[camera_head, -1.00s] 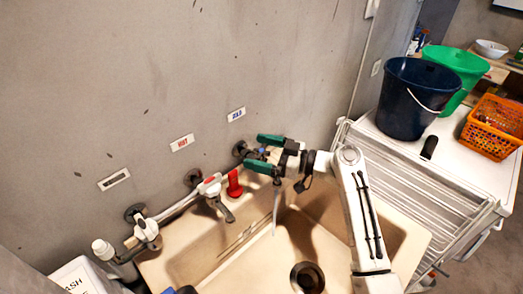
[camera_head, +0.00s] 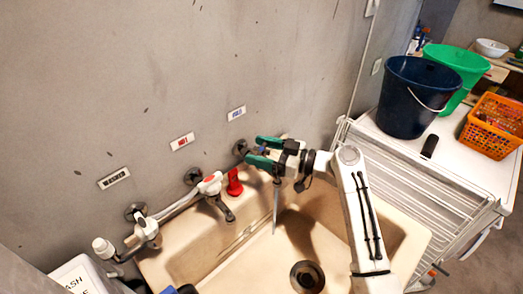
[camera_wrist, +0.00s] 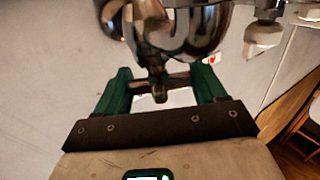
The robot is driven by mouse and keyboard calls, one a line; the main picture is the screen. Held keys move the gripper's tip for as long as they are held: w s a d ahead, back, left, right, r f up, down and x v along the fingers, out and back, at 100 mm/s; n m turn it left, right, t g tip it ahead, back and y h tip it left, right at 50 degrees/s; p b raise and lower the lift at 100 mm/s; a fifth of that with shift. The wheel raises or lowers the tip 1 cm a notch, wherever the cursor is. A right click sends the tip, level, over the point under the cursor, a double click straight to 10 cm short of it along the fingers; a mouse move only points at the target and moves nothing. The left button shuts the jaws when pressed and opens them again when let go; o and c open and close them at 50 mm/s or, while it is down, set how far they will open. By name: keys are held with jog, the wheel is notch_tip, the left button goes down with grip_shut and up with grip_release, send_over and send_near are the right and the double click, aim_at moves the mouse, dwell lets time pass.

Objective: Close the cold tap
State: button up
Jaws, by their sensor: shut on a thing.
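The cold tap is on the wall below the blue-lettered label (camera_head: 236,113). Its blue handle (camera_head: 261,150) is mostly hidden by my gripper (camera_head: 259,151), whose two green fingers reach it from the right and are shut on it. A thin stream (camera_head: 275,208) hangs below the gripper into the sink. In the wrist view, the green fingers of my gripper (camera_wrist: 163,88) stand on either side of a dark metal part of the tap (camera_wrist: 158,83). The shiny tap body (camera_wrist: 178,30) fills the top of that view.
The red-handled hot tap (camera_head: 234,183) stands close left of my gripper, with its red label (camera_head: 182,142) above. The beige sink (camera_head: 205,262) lies below. A drying rack (camera_head: 420,180), dark bucket (camera_head: 405,98), green bucket (camera_head: 458,65) and orange basket (camera_head: 494,125) are at right.

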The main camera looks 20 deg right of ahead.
jog(key=shift+a+r+m+t+h, duration=0.1)
jog(key=shift+m+t+h, duration=1.2)
jog(key=shift+t+h, duration=0.15)
jog(key=shift+r+m+t+h+p, duration=0.1)
jog(key=shift+m+t+h+p, duration=0.1)
jog(key=shift+m+t+h, duration=0.6)
jog(key=shift+r+m+t+h+p, duration=0.15)
jog(key=shift+m+h, duration=0.35)
jog(key=shift+h, duration=0.55)
jog(key=shift+f+h, duration=0.1)
jog(key=shift+h, duration=0.2)
jog(key=o, duration=1)
jog(key=shift+f, duration=0.1)
jog(key=shift+o, duration=0.2)
jog(key=shift+s+d+f, duration=0.1)
jog(key=shift+s+d, duration=0.1)
jog(key=b+v, duration=0.3)
jog(key=v, duration=0.7)
